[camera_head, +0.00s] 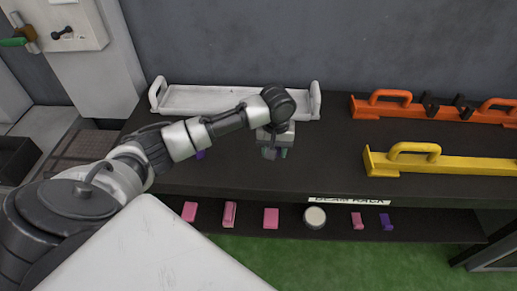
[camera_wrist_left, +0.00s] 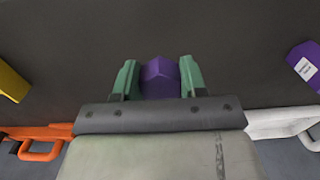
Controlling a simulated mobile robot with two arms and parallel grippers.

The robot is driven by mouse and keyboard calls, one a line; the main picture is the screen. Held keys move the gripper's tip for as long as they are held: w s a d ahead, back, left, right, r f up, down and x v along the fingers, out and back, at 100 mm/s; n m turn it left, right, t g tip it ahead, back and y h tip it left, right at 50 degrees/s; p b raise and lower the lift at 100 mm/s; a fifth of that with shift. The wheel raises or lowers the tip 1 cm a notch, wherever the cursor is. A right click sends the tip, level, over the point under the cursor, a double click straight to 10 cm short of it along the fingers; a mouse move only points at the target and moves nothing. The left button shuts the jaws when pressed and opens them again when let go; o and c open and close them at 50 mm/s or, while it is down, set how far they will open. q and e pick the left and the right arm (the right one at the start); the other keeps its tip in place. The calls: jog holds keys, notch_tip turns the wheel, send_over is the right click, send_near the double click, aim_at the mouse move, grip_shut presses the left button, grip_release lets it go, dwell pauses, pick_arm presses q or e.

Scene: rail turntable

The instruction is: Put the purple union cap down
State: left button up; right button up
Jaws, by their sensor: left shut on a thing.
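My left gripper (camera_head: 274,154) is over the dark table top, in front of the white tray. In the left wrist view its green fingers (camera_wrist_left: 160,80) are shut on the purple union cap (camera_wrist_left: 159,76), which sits between them. In the head view the cap is hidden by the gripper. I cannot tell whether the cap touches the table. A second purple piece (camera_wrist_left: 304,66) with a white label lies apart at the right of the left wrist view; part of a purple piece (camera_head: 200,155) shows beside my arm in the head view. My right gripper is not in view.
The dark table (camera_head: 330,150) has free room around the gripper. A white tray (camera_head: 210,101) stands behind, an orange beam (camera_head: 365,108) and a yellow beam (camera_head: 470,164) to the right. A lower shelf holds pink pieces (camera_head: 271,217), a round white piece (camera_head: 315,217) and a purple piece (camera_head: 387,222).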

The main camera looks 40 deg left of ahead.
pick_arm(q)
send_over(263, 162)
notch_tip(263, 162, down, 3)
jog(key=shift+a+r, duration=0.1)
jog(key=shift+r, duration=0.05)
jog(key=shift+f, duration=1.95)
jog(key=shift+f, duration=0.1)
jog(key=o, duration=1)
notch_tip(263, 162, up, 12)
jog(key=shift+r+p, duration=0.15)
jog(key=shift+p, duration=0.15)
